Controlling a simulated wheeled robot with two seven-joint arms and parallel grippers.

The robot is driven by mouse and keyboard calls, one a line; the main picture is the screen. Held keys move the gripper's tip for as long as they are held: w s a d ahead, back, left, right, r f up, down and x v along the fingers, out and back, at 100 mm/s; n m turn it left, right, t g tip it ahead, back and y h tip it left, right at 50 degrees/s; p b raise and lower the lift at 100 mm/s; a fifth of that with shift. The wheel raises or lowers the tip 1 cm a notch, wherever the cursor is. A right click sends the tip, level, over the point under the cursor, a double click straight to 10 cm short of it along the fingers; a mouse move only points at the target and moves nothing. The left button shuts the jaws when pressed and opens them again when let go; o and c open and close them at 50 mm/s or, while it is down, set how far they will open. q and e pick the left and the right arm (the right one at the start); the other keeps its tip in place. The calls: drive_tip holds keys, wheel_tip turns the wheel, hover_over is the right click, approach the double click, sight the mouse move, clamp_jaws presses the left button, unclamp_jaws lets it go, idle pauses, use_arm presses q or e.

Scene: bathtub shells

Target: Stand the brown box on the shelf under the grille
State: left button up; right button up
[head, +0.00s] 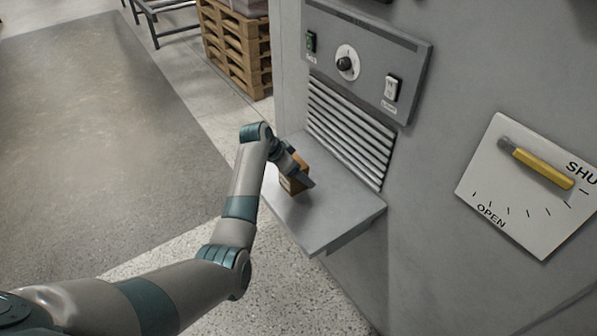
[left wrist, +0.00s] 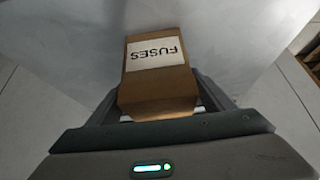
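The brown box (head: 292,183), with a white label, is at the left part of the grey shelf (head: 335,212) under the grille (head: 348,132). In the left wrist view the box (left wrist: 158,88) shows its label reading FUSES, upside down in the picture. My left gripper (head: 300,178) reaches over the shelf from the left, with a finger on each side of the box, seemingly closed against its sides. The gripper partly hides the box, and I cannot tell whether its base touches the shelf. My right gripper is not in view.
Above the grille is a panel with a knob (head: 346,63) and switches. A white plate with a yellow lever (head: 543,169) is on the wall at right. The shelf's front right part is clear. Wooden pallets (head: 236,48) stand behind.

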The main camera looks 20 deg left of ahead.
use_arm(q)
drive_tip(key=shift+r, duration=0.2)
drive_tip(key=b+v, duration=0.1)
drive_tip(key=v, duration=1.1)
drive_tip(key=shift+b, duration=0.4)
drive_tip(key=shift+f, duration=0.1)
